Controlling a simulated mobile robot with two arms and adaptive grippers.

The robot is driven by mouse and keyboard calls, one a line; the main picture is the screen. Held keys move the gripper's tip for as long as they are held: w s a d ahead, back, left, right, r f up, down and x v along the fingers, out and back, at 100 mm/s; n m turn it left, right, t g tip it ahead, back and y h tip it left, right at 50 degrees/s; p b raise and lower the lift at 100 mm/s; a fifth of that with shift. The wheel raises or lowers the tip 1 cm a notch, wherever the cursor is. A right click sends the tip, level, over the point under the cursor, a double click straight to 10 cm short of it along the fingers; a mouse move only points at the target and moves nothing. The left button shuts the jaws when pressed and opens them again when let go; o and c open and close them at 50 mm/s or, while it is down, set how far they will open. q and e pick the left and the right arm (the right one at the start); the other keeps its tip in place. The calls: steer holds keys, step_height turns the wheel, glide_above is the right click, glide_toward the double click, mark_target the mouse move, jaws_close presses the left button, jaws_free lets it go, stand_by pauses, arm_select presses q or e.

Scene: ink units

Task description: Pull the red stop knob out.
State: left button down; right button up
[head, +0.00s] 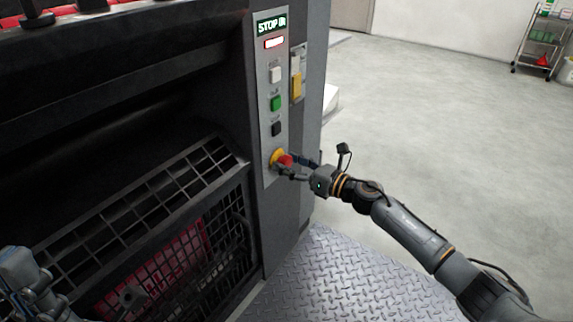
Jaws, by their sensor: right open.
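The red stop knob (285,161) sits on a yellow base near the bottom of the grey control panel (270,68) on the machine's side post. My right gripper (291,167) is open, with its fingers at the knob, one above and one below it as seen here. Whether the fingers touch the knob cannot be told. The panel's display reads "STOP" with further characters. Part of my left arm (30,285) shows at the lower left corner; its gripper fingers cannot be made out clearly.
White (276,74), green (276,103) and black (277,128) buttons sit above the knob. A black grid guard (150,225) covers the machine's lower front. A metal tread plate (340,280) lies below. A shelf cart (540,40) stands far off; the floor between is clear.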

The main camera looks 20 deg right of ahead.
steer(key=shift+w+a, duration=0.35)
steer(key=shift+w, duration=0.1)
jaws_close()
steer(key=shift+v, duration=0.95)
steer(key=shift+a+f, duration=0.1)
steer(key=shift+c, duration=2.2)
jaws_free()
steer(key=o, duration=0.4)
steer(key=shift+o, duration=0.2)
